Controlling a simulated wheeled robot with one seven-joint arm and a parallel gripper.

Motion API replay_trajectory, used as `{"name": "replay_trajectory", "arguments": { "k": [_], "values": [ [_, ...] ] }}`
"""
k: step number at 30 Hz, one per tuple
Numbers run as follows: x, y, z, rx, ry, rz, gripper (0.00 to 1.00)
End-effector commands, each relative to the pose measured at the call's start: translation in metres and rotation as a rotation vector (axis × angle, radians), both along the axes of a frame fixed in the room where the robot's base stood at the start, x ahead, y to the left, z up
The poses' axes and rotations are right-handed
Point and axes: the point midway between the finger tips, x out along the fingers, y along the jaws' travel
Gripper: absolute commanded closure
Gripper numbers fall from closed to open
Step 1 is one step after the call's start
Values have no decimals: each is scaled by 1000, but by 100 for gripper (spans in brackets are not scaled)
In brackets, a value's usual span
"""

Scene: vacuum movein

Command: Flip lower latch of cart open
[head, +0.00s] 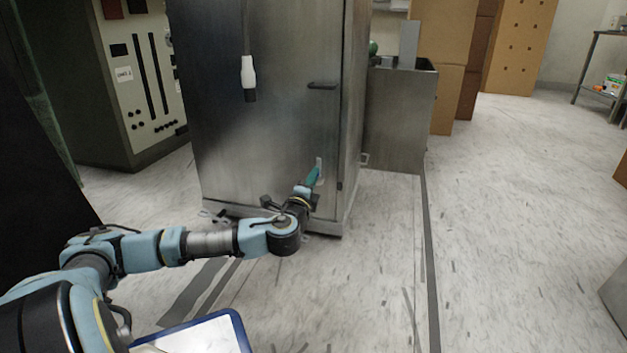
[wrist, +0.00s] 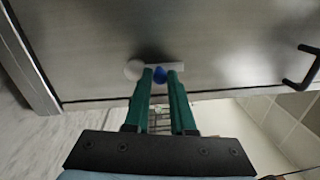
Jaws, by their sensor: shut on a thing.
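The cart (head: 270,130) is a tall brushed-metal cabinet standing ahead; its door also fills the upper wrist view (wrist: 220,40). The lower latch (head: 319,162) is a small pale fitting low on the door, near its right edge. In the wrist view the latch shows a blue part (wrist: 160,75), a white round part and a pale plate. My gripper (head: 314,176) reaches the latch; its green fingers (wrist: 161,76) are shut on the blue part. In the head view the fingers partly cover the latch, so its exact angle is hard to tell.
A dark handle (head: 322,86) sits higher on the door and also shows at right in the wrist view (wrist: 302,66). A white-and-black object (head: 249,78) hangs in front of the door. A metal bin (head: 397,120) stands at right, a control panel (head: 140,85) at left.

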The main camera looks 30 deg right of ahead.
Motion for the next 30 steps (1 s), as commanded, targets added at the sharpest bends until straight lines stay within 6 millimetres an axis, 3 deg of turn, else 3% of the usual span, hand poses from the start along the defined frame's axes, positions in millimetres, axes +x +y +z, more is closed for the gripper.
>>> {"name": "replay_trajectory", "arguments": {
  "k": [11,12,19,26,30],
  "values": [
    [0,0,0,-2,3,0,100],
    [0,0,0,-2,3,0,73],
    [0,0,0,-2,2,0,47],
    [0,0,0,-1,1,0,47],
    [0,0,11,-2,2,0,47]
  ]
}}
